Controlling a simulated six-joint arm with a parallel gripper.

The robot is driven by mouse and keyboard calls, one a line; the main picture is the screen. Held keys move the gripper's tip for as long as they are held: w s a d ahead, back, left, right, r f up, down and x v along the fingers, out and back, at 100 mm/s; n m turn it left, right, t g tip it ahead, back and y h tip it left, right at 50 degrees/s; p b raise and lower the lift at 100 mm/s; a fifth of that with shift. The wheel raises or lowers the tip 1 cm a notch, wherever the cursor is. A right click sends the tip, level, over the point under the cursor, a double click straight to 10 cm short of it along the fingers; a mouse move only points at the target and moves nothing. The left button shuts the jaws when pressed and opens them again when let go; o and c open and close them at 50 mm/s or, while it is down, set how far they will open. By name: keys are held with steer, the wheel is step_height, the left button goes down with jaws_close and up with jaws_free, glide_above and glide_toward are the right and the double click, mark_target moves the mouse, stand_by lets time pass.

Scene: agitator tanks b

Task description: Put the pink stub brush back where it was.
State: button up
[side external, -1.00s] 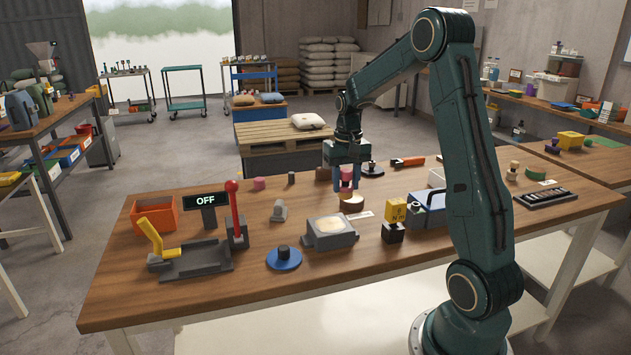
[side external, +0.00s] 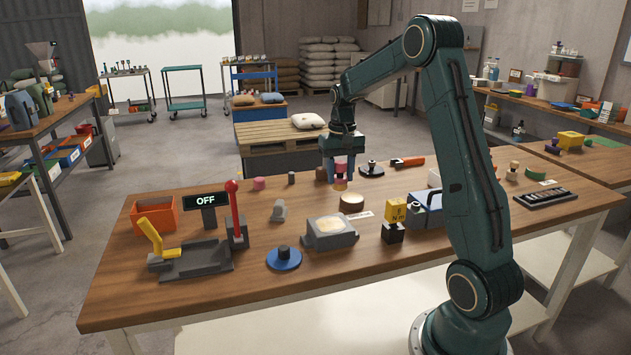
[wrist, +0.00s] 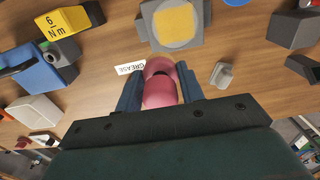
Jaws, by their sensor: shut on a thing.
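The pink stub brush (side external: 340,166) is between the fingers of my gripper (side external: 339,175), which is shut on it. In the wrist view the brush (wrist: 160,88) fills the gap between the two blue fingers. In the side view its lower end shows above the table, just behind a round brown pot with a pale top (side external: 351,201). I cannot tell exactly how far it is from the table. A white GREASE label (wrist: 130,68) lies near the brush in the wrist view.
A short pink cylinder (side external: 259,183) and a small dark one (side external: 291,178) stand to the left. A grey block with a pale round top (side external: 330,232) is in front. A black knobbed disc (side external: 371,170) and orange-handled tool (side external: 407,161) are to the right.

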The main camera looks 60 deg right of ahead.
steer(key=w+d+r, duration=0.6)
steer(key=w+d, duration=0.1)
steer(key=w, duration=0.4)
steer(key=shift+d, duration=0.3)
step_height(320, 180, down, 20)
steer(key=shift+r, duration=0.1)
stand_by(1.1)
steer(key=shift+f, duration=0.2)
steer(key=o, duration=1)
